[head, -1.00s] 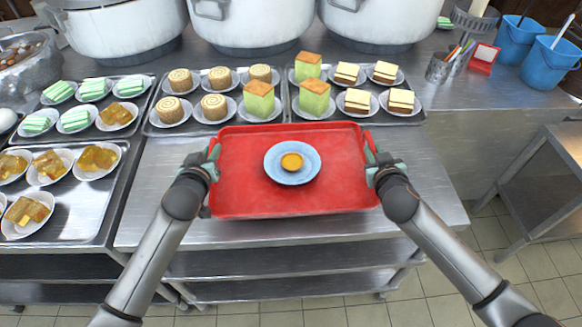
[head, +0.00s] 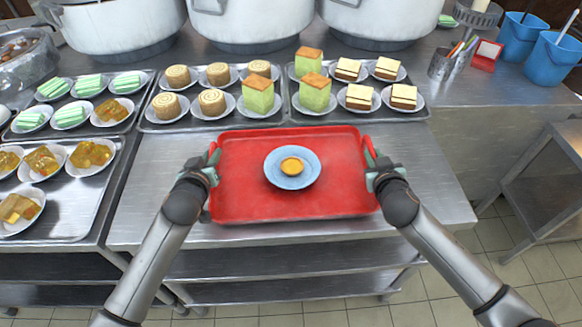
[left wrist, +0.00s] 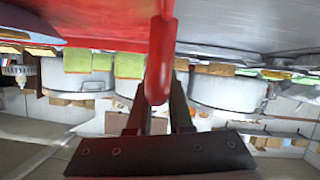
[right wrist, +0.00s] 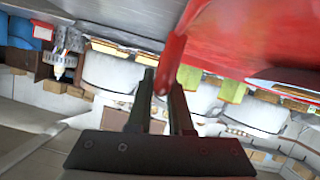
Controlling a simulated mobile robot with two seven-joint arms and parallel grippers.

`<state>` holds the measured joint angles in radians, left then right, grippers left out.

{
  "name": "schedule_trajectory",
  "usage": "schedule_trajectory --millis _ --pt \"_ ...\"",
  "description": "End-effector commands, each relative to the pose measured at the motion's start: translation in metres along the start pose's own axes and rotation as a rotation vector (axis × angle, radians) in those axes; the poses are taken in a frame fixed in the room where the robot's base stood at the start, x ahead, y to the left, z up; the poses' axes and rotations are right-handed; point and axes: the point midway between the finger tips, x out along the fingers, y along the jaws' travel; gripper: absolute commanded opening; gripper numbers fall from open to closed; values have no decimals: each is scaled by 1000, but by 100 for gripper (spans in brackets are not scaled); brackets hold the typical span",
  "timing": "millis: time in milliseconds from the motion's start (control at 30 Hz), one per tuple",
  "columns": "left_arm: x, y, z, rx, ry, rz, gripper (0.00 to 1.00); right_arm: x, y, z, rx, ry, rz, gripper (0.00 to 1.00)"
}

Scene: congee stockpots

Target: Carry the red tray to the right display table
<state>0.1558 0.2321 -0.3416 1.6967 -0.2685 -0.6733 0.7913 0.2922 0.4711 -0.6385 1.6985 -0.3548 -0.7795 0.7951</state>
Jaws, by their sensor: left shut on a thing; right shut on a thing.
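The red tray (head: 240,198) is level in front of me, over the near part of the steel counter (head: 150,160). A blue plate (head: 292,182) with a small yellow-orange pastry (head: 292,165) sits in its middle. My left gripper (head: 212,165) is shut on the tray's left rim; the left wrist view shows the red rim (left wrist: 158,70) between its fingers. My right gripper (head: 370,163) is shut on the right rim; the right wrist view shows the red edge (right wrist: 174,60) between its fingers. A gap under the tray cannot be judged. I cannot tell which surface is the right display table.
Metal trays of cakes on small plates (head: 215,112) line the counter behind the red tray. Large stockpots (head: 245,22) stand further back. A lower steel table (head: 550,180) is at right, across tiled floor (head: 490,235). Blue buckets (head: 548,62) stand at the back right.

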Motion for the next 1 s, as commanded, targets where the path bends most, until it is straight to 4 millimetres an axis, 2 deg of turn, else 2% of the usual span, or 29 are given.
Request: schedule_trajectory --millis 200,233,500,800,1000 --pt "6 -3 12 0 4 0 0 6 -2 12 0 3 1 0" --pt "5 -3 11 0 1 -1 21 5 -2 12 0 0 1 21" --pt "4 -2 10 0 0 -1 48 4 -2 10 0 0 1 48" --pt "2 -2 11 0 -1 0 48 4 -2 10 0 0 0 48" --pt "-19 -2 11 0 0 1 48 4 -2 10 0 0 0 48"
